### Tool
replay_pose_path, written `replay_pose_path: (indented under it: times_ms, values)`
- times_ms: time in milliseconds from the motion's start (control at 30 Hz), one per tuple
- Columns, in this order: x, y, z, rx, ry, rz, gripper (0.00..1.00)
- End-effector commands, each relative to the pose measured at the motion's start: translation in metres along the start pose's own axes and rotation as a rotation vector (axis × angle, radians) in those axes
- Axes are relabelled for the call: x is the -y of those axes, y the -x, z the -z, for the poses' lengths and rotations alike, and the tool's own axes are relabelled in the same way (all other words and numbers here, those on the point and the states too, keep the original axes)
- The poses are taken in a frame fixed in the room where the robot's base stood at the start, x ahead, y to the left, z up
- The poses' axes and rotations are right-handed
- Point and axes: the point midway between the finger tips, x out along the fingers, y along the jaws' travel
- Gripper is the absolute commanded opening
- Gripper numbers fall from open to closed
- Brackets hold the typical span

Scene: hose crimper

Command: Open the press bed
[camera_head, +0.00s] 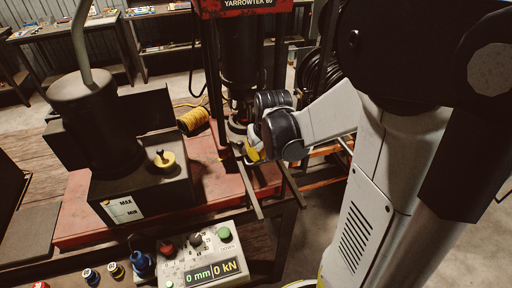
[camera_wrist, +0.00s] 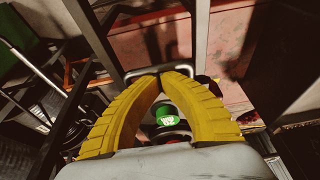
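The press shows in the head view, with a red top beam (camera_head: 245,6) marked YARROWTEK 60 and a dark cylinder (camera_head: 240,55) below it. Its red base (camera_head: 205,190) lies on the bench. My gripper (camera_head: 250,152) is low in front of the cylinder, beside two dark rails that jut towards the camera. In the wrist view, the yellow fingers of my gripper (camera_wrist: 161,74) meet at their tips. The tips lie at a pale metal bar handle (camera_wrist: 130,74); whether they hook it or only touch it I cannot tell. The press bed is mostly hidden by my arm.
A control box (camera_head: 205,262) with a green button (camera_head: 224,234) and a 0 mm, 0 kN display stands in front. A dark pump tank (camera_head: 95,130) is at left. A yellow coil (camera_head: 193,119) lies behind. Small coloured pots stand at front left.

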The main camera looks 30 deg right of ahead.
Motion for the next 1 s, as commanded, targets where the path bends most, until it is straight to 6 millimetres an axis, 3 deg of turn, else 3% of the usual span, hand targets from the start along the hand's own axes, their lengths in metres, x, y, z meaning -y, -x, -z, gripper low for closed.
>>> replay_pose_path:
  times_ms: [300, 600, 800, 1000]
  values:
    - [-0.002, 0.031, -0.081, 0.003, -0.002, -0.001, 0.0]
    - [-0.002, 0.054, -0.143, 0.002, -0.003, 0.0, 0.0]
    - [-0.003, 0.063, -0.167, 0.002, -0.001, 0.0, 0.0]
    - [-0.003, 0.066, -0.178, 0.002, -0.002, 0.0, 0.0]
